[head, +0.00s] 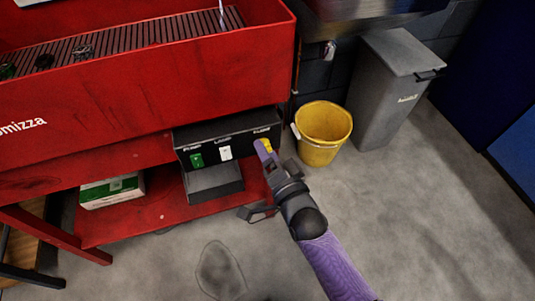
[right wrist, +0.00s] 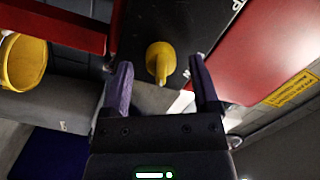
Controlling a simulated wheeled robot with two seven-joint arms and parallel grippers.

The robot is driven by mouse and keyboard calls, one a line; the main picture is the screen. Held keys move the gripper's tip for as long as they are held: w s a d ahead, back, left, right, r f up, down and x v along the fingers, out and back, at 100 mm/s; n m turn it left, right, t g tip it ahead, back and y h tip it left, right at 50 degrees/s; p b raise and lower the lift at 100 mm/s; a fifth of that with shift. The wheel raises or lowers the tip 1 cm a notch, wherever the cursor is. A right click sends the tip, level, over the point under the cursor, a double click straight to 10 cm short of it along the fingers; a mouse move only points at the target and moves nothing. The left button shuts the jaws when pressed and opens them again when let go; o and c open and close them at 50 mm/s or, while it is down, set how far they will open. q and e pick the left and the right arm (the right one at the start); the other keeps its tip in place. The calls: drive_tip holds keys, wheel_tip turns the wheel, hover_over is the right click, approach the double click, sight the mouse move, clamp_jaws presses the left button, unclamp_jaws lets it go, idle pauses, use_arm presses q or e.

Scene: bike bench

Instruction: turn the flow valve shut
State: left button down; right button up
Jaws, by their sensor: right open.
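The flow valve is a yellow knob (right wrist: 160,58) on a black control box. In the head view a bit of its yellow (head: 267,145) shows at the box's right end, partly covered by my right gripper (head: 266,153). In the right wrist view my right gripper (right wrist: 160,68) is open, with its two purple fingers on either side of the knob and a visible gap to each. The knob's narrow pointer points toward the gripper's palm in that view. I cannot tell how deep the fingers reach around it. My left gripper is not in view.
The black box (head: 228,134) carries a green switch (head: 197,160) and a white switch (head: 225,153) left of the valve. It hangs under a red wash bench (head: 130,95). A yellow bucket (head: 322,150) and a grey bin (head: 385,95) stand to the right. The floor in front is clear.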

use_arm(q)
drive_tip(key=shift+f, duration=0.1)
use_arm(e)
drive_tip(key=shift+w+a, duration=0.1)
drive_tip(key=shift+w, duration=0.15)
drive_tip(key=c, duration=0.8)
clamp_jaws()
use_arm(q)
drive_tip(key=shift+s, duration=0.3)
